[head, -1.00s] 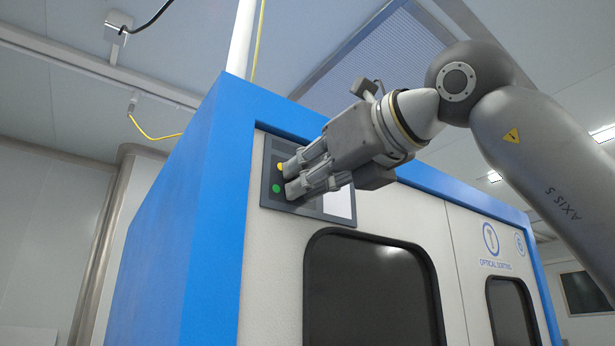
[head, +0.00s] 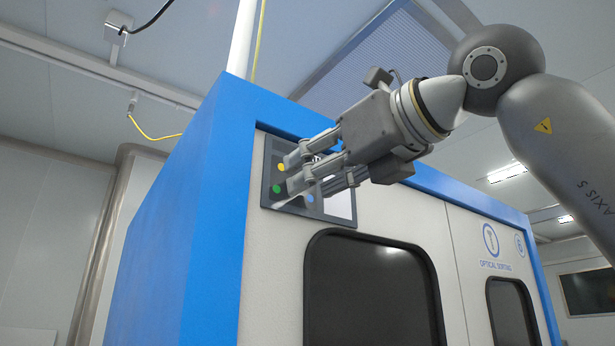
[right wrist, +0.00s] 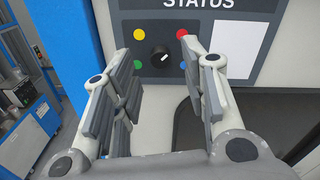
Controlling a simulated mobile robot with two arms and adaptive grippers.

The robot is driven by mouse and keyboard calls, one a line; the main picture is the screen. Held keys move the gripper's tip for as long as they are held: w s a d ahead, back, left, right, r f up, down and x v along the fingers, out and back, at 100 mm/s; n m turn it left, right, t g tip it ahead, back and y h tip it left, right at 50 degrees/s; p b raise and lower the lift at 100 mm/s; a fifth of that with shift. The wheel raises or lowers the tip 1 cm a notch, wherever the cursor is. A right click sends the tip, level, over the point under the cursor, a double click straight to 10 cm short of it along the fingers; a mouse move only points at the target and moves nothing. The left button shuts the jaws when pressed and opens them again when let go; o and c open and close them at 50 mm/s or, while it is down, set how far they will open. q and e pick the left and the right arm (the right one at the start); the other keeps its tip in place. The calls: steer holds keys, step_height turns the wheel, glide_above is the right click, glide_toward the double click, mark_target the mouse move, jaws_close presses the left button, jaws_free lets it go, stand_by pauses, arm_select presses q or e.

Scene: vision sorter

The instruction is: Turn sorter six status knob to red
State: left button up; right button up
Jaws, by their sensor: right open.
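The status panel (head: 268,183) is a dark plate on the front of the blue and white sorter (head: 215,200). The black round knob (right wrist: 158,58) sits amid the yellow dot (right wrist: 139,34), red dot (right wrist: 181,34), green dot (right wrist: 138,64) and blue dot (right wrist: 182,65) in the right wrist view. Its white mark slants up and right, toward the red dot. My right gripper (head: 292,172) is open and empty in front of the panel. In the right wrist view its fingers (right wrist: 156,55) stand either side of the knob, apart from it. My left gripper is not in view.
A white label (right wrist: 231,89) is on the panel, right of the dots. A dark window (head: 370,290) lies below the panel. The sorter front bears a number 6 (head: 520,244).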

steer(key=v, duration=0.9)
steer(key=shift+s+d, duration=0.25)
steer(key=shift+s, duration=0.05)
